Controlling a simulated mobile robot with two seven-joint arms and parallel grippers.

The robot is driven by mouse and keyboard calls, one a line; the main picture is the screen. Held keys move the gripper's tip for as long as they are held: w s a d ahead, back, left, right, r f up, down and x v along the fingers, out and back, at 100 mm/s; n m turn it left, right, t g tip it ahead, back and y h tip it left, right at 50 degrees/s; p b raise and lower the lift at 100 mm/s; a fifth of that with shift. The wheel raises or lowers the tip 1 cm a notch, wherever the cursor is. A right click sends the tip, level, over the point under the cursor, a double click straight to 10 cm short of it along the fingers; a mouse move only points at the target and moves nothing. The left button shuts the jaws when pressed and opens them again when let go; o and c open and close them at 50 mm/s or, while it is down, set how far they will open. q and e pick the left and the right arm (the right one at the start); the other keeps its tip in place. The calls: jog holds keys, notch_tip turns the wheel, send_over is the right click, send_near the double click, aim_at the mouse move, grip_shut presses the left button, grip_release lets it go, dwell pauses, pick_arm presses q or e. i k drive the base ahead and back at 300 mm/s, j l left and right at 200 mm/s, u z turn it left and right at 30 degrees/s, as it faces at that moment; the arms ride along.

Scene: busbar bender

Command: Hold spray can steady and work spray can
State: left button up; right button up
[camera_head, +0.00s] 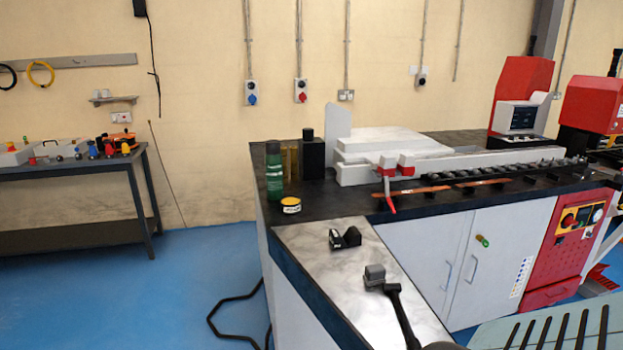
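A green spray can (274,172) with a dark top stands upright at the left end of the black-topped bench, in the head view. Nothing is seen touching it from my side. Neither of my grippers can be made out in this view.
A yellow bottle-like item (290,160) and a black box-shaped container (312,155) stand beside the can. A round yellow-lidded tin (290,205) sits in front. A red-handled clamp (388,185) is to the right. A side table (80,170) holds small tools. Blue floor (190,280) at left is mostly clear.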

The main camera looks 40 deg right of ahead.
aim_at(274, 164)
jog(key=i+j+z, duration=0.15)
jog(key=z, duration=0.2)
jog(key=i+j+z, duration=0.1)
jog(key=j+z, duration=0.4)
jog(key=z, duration=0.2)
jog(key=i+j+z, duration=0.15)
jog(key=j+z, duration=0.25)
jog(key=i+j+z, duration=0.1)
jog(key=j+z, duration=0.3)
